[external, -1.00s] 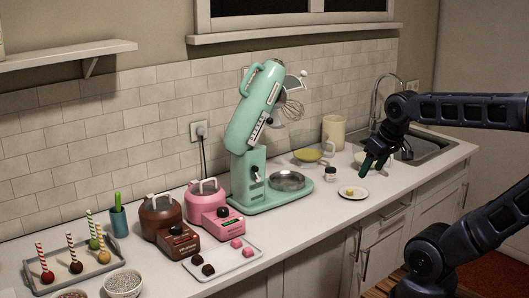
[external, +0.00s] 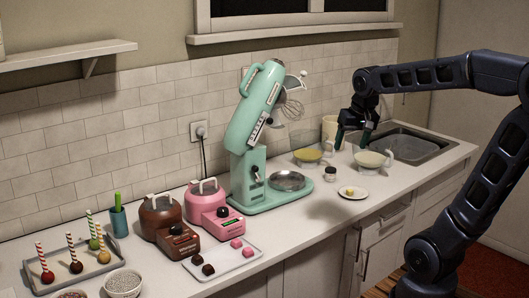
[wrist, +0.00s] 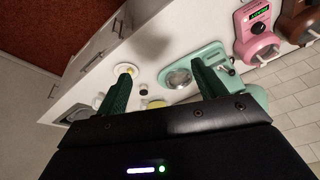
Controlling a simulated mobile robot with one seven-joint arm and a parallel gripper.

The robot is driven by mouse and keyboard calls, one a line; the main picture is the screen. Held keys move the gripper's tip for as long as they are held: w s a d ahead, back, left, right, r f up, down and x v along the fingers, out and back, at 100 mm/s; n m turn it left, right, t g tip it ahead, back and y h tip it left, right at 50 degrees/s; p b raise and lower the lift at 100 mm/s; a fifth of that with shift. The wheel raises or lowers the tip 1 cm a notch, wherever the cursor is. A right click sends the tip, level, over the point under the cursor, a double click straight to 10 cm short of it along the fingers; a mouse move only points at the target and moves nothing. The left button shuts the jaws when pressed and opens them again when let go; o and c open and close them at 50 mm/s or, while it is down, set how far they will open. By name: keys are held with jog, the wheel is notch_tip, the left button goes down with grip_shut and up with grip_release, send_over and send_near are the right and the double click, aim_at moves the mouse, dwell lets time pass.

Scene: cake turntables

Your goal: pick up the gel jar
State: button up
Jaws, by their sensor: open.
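The gel jar (external: 330,173) is a small jar with a dark lid, standing upright on the white counter to the right of the mint mixer. In the wrist view the jar (wrist: 144,91) shows small between my fingers, nearer the left one. My gripper (external: 352,142) is open and empty, with its fingers apart and pointing down. It hangs above the counter, up and to the right of the jar in the external view, apart from it. The green fingers also show in the wrist view (wrist: 163,70).
The mint mixer (external: 262,130) stands left of the jar. A glass bowl of yellow mix (external: 307,155) is behind it, a pale bowl (external: 370,159) to the right, and a small plate (external: 353,193) in front. The sink (external: 412,146) lies further right.

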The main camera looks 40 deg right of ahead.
jog(key=w+d+m+g, duration=0.1)
jog(key=w+d+m, duration=0.4)
jog(key=w, duration=0.7)
jog(key=m+g, duration=0.3)
jog(key=m, duration=0.9)
send_near(331, 168)
jog(key=shift+s+a+f+y, duration=0.2)
jog(key=shift+a+f+y, duration=0.15)
jog(key=shift+f, duration=0.2)
notch_tip(331, 168, down, 6)
jog(key=shift+d+r, duration=0.15)
jog(key=shift+d+f, duration=0.2)
jog(key=shift+f, duration=1.1)
jog(key=shift+d+f, duration=0.2)
jog(key=shift+f, duration=1.1)
jog(key=shift+c, duration=0.4)
jog(key=c, duration=1)
